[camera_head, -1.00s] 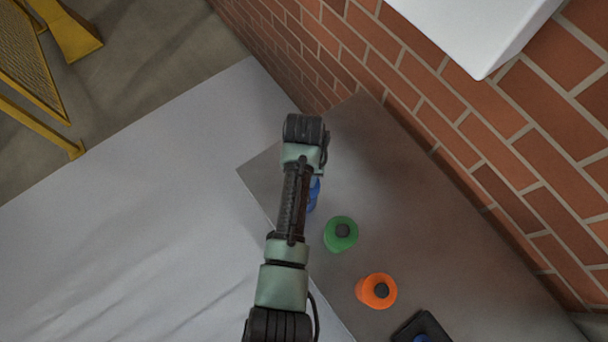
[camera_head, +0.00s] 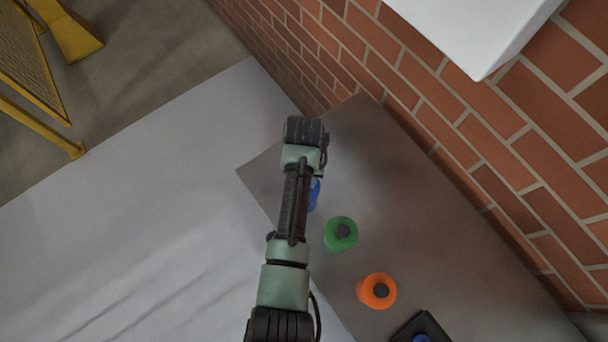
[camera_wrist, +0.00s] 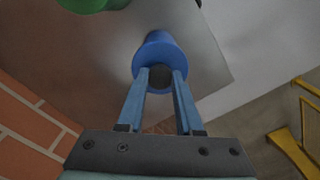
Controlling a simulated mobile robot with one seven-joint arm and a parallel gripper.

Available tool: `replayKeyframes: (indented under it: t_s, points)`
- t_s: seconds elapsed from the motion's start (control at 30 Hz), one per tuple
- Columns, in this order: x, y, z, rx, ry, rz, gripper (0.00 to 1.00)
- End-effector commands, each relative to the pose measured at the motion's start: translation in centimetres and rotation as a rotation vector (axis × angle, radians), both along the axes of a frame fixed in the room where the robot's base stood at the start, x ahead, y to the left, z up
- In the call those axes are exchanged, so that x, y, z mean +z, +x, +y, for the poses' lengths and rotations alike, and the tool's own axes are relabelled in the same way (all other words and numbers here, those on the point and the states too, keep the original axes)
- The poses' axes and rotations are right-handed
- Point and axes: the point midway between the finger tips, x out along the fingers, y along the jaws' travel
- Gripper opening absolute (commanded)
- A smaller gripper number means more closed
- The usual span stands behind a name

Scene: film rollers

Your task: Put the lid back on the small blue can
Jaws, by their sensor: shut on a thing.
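The small blue can (camera_head: 314,194) stands on the grey metal table, mostly hidden behind my arm in the head view. In the wrist view the blue can (camera_wrist: 155,42) is straight ahead, with its wide blue rim facing me. My gripper (camera_wrist: 161,76) has both blue fingers at that rim, with a dark round lid (camera_wrist: 160,77) between their tips. The lid is at the top of the can; whether it is seated or just above cannot be told. The gripper's fingers are hidden in the head view.
A green can (camera_head: 341,233) and an orange can (camera_head: 377,291), both with dark tops, stand nearby on the table (camera_head: 440,250). A black tray (camera_head: 434,326) with something blue is at the bottom edge. A brick wall (camera_head: 480,120) runs along the right; a white box (camera_head: 475,30) juts above.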

Motion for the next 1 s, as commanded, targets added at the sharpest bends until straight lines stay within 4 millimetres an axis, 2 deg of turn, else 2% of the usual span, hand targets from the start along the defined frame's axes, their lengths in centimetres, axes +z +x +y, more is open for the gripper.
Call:
replayKeyframes:
  t_s: [0.4,0.43,0.6,0.83,1.0]
  points:
    - [-0.02,0.00,0.00,0.000,0.000,0.000,0.00]
    - [-0.02,0.00,-0.01,0.000,0.000,0.000,0.38]
    - [-0.01,0.01,-0.01,0.000,0.000,0.000,0.69]
    - [-0.02,0.00,-0.01,0.000,0.000,0.000,0.71]
    - [-0.02,0.00,-0.01,0.000,0.000,0.000,0.99]
